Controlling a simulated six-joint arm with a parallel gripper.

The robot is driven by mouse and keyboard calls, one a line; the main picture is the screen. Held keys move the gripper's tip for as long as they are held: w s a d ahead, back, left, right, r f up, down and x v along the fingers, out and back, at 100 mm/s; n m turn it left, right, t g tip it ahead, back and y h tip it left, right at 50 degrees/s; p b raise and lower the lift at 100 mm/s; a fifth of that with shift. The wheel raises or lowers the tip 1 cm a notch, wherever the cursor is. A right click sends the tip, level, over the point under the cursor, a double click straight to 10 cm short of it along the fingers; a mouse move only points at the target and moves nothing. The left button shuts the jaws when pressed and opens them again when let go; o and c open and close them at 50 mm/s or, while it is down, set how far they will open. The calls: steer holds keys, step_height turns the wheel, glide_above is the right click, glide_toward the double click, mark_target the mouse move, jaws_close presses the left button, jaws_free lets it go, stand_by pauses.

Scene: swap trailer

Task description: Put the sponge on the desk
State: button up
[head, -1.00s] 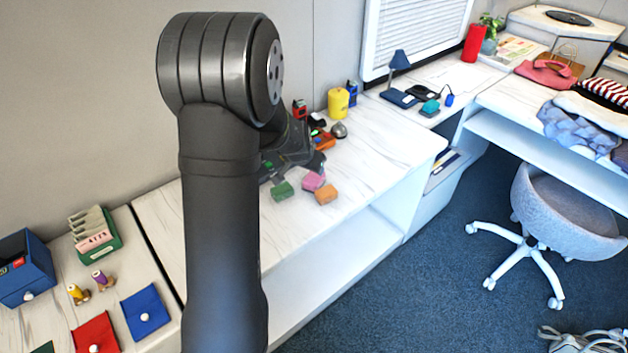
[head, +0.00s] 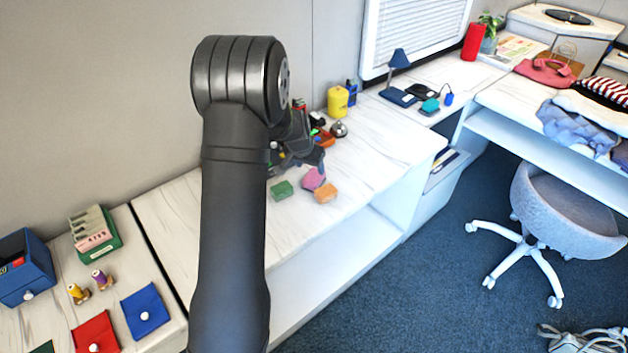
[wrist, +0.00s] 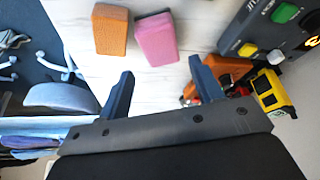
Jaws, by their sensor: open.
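Three small block-shaped pieces lie on the white marbled counter (head: 235,225): a green one (head: 281,190), a pink one (head: 312,180) and an orange one (head: 326,193). They look sponge-like; I cannot tell which the task names. In the wrist view the pink block (wrist: 156,40) lies just beyond my open fingertips (wrist: 161,68), roughly in line with the gap, with the orange block (wrist: 110,30) to its left. Nothing is between the fingers. In the head view my gripper (head: 318,164) is close by the pink block, partly hidden by my arm. A desk (head: 482,76) with a lamp stands further back.
Behind the blocks are a yellow container (head: 338,101), a silver bell (head: 339,129) and small tools. The wrist view shows a dark button panel (wrist: 270,25) and a yellow tape measure (wrist: 273,92) at right. A grey chair (head: 565,210) stands on the carpet. The counter's right part is clear.

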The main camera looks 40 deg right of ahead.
mark_target(314, 175)
steer(key=shift+x, duration=4.05)
steer(key=shift+d, duration=0.1)
steer(key=c, duration=0.8)
steer(key=shift+r, duration=0.1)
